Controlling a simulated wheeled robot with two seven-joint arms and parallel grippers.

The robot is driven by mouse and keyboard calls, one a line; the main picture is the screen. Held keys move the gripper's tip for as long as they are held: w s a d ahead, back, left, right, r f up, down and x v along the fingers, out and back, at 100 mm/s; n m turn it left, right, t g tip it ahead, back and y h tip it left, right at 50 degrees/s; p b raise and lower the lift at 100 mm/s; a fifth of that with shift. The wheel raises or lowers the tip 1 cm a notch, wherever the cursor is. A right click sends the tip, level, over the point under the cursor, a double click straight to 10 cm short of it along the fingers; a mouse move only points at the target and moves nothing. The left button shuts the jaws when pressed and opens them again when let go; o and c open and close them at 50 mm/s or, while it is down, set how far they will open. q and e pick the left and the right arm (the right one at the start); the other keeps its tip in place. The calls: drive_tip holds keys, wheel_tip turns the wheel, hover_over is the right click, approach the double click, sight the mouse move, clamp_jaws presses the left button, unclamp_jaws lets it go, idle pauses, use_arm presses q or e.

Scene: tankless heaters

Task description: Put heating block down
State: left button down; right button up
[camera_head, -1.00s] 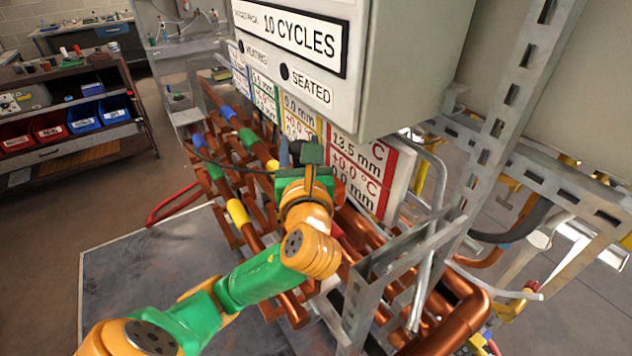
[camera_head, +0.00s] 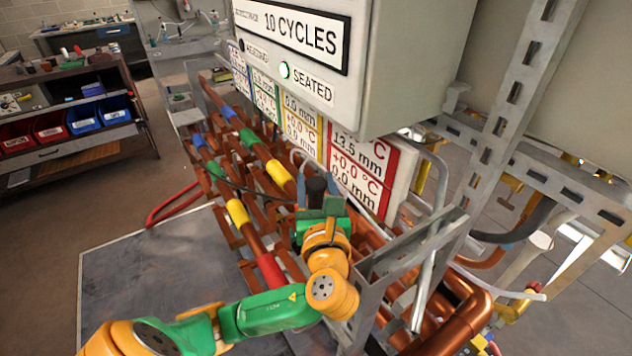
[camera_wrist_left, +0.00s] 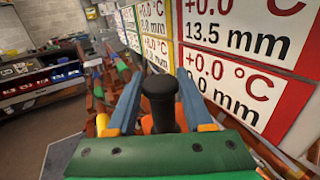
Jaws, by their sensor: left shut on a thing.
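My left gripper (camera_head: 317,188) is over the front end of the copper pipe rows, below the red-bordered panel. In the left wrist view its two blue fingers (camera_wrist_left: 160,90) stand either side of a black upright handle (camera_wrist_left: 159,104) and are shut on it. I take this handle to be the heating block's; its dark top also shows in the head view (camera_head: 316,184). My right gripper is not in view.
Copper pipes with blue, green, yellow and red bands (camera_head: 270,268) run beside the gripper. A control box (camera_head: 300,45) reads "10 CYCLES", its SEATED lamp (camera_head: 285,70) lit green. The red panel (camera_head: 358,172) reads 13.5 mm. A metal frame (camera_head: 415,245) stands close at right.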

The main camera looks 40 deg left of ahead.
use_arm(q)
drive_tip(key=shift+c, duration=1.5)
unclamp_jaws()
drive_tip(key=shift+s, duration=0.1)
drive_tip(key=shift+r, duration=0.1)
drive_tip(key=v, duration=1.2)
drive_tip(key=shift+b, duration=0.3)
